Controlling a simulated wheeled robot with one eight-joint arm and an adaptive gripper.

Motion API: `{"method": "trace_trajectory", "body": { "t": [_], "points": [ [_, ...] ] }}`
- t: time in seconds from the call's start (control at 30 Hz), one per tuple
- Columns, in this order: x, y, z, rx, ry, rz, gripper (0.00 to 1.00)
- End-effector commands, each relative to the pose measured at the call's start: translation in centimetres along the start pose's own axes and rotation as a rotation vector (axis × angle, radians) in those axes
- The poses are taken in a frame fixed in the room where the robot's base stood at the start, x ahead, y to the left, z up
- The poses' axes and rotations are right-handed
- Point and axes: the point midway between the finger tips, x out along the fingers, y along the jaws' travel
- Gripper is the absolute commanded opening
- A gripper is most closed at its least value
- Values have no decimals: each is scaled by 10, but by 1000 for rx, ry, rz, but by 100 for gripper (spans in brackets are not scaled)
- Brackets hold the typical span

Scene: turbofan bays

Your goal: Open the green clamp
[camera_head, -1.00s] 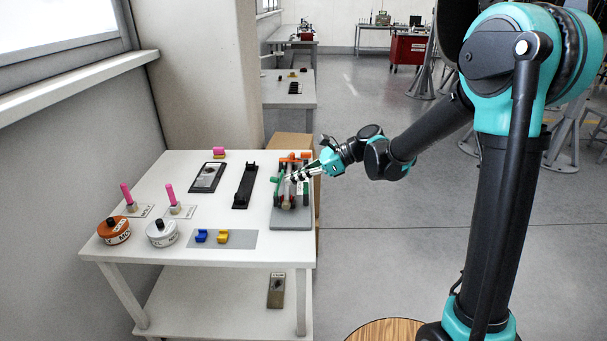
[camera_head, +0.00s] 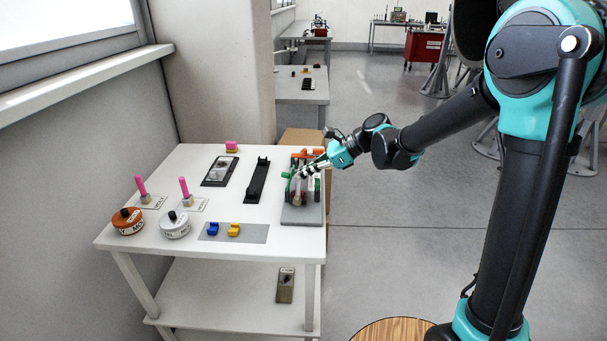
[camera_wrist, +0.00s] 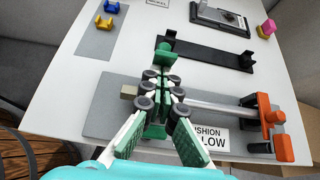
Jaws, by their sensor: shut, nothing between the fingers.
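The green clamp (camera_wrist: 167,57) is on a grey base plate (camera_wrist: 96,118) at the right of the white table. In the wrist view its green end stands beyond my fingertips, and a green piece shows between my fingers. My gripper (camera_wrist: 158,82) is shut with nothing held, low over the plate at the clamp. Its fingers hide much of the clamp's middle, and I cannot tell whether they touch it. In the head view my gripper (camera_head: 306,171) reaches in from the right, beside the green clamp (camera_head: 287,175).
An orange clamp (camera_wrist: 266,116) and a metal rod (camera_wrist: 215,107) share the plate, with a "CUSHION ... LOW" label (camera_wrist: 210,138). A black cradle (camera_head: 257,181) lies left of it. Blue and yellow blocks (camera_head: 234,230) sit on a grey mat. Tins and pink-handled pieces stand further left.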

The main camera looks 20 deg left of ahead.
Motion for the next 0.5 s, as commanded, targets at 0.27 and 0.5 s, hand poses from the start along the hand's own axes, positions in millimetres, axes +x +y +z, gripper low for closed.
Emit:
{"method": "trace_trajectory", "body": {
  "t": [0.27,0.5],
  "points": [
    [3,1,10,-2,106,2,0],
    [9,1,20,-4,271,3,0]
  ]
}}
